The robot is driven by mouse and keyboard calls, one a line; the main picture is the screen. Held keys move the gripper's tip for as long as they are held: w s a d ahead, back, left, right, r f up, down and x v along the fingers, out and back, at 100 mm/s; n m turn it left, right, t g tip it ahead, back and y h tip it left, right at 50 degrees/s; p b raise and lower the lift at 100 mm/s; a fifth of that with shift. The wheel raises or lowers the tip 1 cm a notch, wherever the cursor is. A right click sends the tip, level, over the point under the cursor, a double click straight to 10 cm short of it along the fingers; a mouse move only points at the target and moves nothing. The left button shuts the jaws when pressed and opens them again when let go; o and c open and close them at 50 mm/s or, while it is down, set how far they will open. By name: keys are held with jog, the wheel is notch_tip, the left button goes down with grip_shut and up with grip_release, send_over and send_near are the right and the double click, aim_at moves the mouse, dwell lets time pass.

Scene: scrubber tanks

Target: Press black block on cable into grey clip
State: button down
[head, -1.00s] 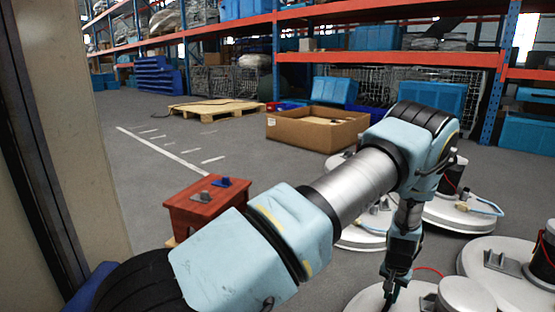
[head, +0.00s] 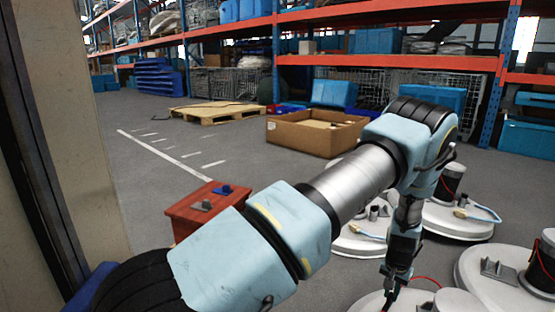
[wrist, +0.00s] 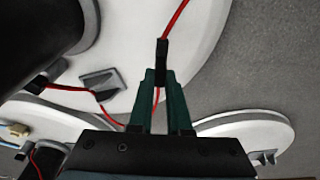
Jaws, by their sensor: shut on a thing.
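In the wrist view, my gripper (wrist: 160,88) has its green fingers closed on the black block (wrist: 162,58) on a red cable (wrist: 174,22). The block sticks out beyond the fingertips, with cable running from both its ends. A grey clip (wrist: 100,82) sits on the white round tank top (wrist: 195,45), left of my gripper and apart from the block. In the head view, my gripper (head: 389,296) points down at the bottom, over the nearest white tank top. The held block is too small to make out there.
Other white round tank tops (head: 447,215) with dark cylinders stand close by. A grey bracket (head: 499,269) is on the right one. A red stool (head: 197,212) with small grey and blue pieces stands left of my arm. A cardboard box (head: 315,135) lies behind on open grey floor.

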jog(key=shift+r, duration=0.15)
jog(key=shift+r+p, duration=0.9)
jog(key=shift+r, duration=0.15)
jog(key=shift+f, duration=0.1)
jog(key=shift+s+a, duration=0.25)
jog(key=shift+a, duration=0.1)
jog(key=s+a+p, duration=0.3)
jog(key=s+a, duration=0.3)
jog(key=a, duration=0.2)
jog(key=shift+s+p, duration=0.3)
